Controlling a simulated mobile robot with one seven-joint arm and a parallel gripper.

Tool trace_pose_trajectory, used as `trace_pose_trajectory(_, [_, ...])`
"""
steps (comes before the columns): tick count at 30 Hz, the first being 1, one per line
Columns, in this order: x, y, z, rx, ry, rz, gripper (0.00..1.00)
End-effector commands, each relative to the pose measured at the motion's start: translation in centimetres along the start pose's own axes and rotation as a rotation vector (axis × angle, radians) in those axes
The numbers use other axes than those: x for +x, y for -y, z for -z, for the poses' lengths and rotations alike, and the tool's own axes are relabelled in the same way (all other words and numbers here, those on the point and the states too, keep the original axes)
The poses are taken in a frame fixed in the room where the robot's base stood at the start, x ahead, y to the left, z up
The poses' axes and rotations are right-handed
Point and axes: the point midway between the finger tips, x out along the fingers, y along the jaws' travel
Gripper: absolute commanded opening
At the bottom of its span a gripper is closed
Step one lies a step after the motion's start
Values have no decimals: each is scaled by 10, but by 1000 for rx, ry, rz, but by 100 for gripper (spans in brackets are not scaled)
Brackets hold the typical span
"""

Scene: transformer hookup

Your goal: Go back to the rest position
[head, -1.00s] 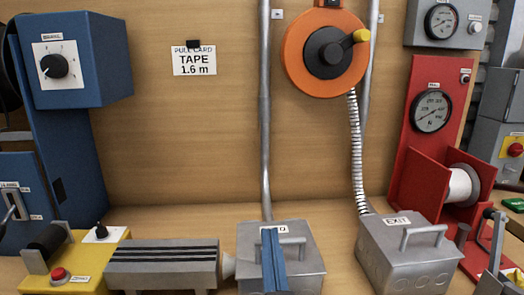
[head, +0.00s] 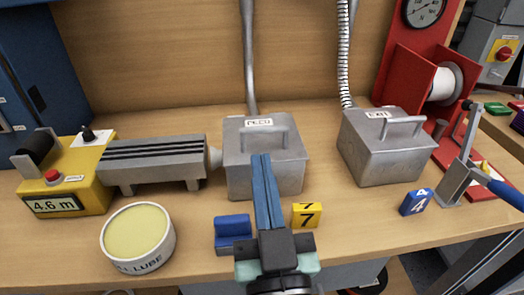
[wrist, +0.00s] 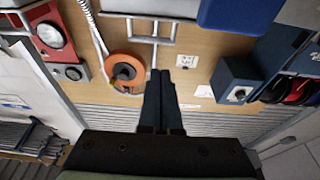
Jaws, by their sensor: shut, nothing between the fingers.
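My gripper (head: 262,158) shows in the head view with its two long blue fingers together and nothing between them. It points up and away, in front of the grey left box (head: 235,165), whose label I cannot read clearly, and hides part of its front. I cannot tell the gap between the fingertips and the box. In the wrist view my gripper (wrist: 159,74) is also shut and empty, with the wooden back wall and the orange reel (wrist: 139,65) beyond the fingertips.
Close around my gripper on the bench are a blue block (head: 232,228) and a yellow block marked 7 (head: 307,215). A round lube tin (head: 137,238) stands left. The grey EXIT box (head: 385,150) and a blue block marked 4 (head: 416,202) are right. Bare bench lies between.

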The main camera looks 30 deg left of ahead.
Motion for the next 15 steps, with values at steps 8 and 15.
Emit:
trace_pose_trajectory(8, [-2,-2,4,-9,-7,-5,0])
trace_pose_trajectory(15, [23,-42,78,-138,-120,-129,0])
